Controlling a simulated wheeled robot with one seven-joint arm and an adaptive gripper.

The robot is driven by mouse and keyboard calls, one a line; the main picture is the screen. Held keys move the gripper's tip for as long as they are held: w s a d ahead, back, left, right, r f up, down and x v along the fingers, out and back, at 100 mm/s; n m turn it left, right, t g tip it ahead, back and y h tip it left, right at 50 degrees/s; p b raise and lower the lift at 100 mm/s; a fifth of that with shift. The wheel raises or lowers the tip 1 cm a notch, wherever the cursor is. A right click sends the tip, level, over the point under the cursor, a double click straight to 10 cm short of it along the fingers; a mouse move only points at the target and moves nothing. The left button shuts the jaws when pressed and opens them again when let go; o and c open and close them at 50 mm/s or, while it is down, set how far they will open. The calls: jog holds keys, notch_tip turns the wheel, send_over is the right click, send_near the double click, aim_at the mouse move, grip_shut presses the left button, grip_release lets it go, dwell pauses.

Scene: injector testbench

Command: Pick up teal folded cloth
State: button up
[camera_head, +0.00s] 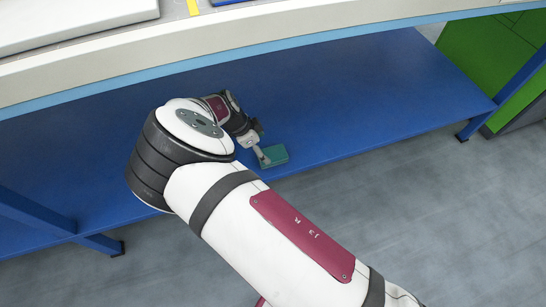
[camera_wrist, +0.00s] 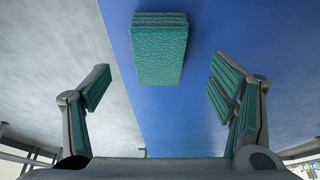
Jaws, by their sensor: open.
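The teal folded cloth (camera_head: 274,155) lies on the blue lower shelf (camera_head: 350,95), close to its front edge. In the wrist view the cloth (camera_wrist: 160,50) shows at the top centre, a thick rectangular stack with visible layers at one end. My gripper (camera_wrist: 160,95) is open and empty, with one finger on each side of the picture and the cloth between and beyond them. In the head view my gripper (camera_head: 262,158) is right beside the cloth's left end. I cannot tell from there whether it touches the cloth, and my arm hides part of the shelf.
A light worktop (camera_head: 250,40) runs above the shelf and leaves limited height over it. Blue legs stand at the left (camera_head: 100,243) and right (camera_head: 515,85). A green cabinet (camera_head: 490,50) is at the right. The shelf right of the cloth is bare.

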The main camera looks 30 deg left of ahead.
aim_at(269, 155)
jog(key=shift+b+x, duration=1.4)
jog(key=shift+x, duration=2)
jog(key=shift+c, duration=0.4)
jog(key=shift+d, duration=0.1)
jog(key=c, duration=1.1)
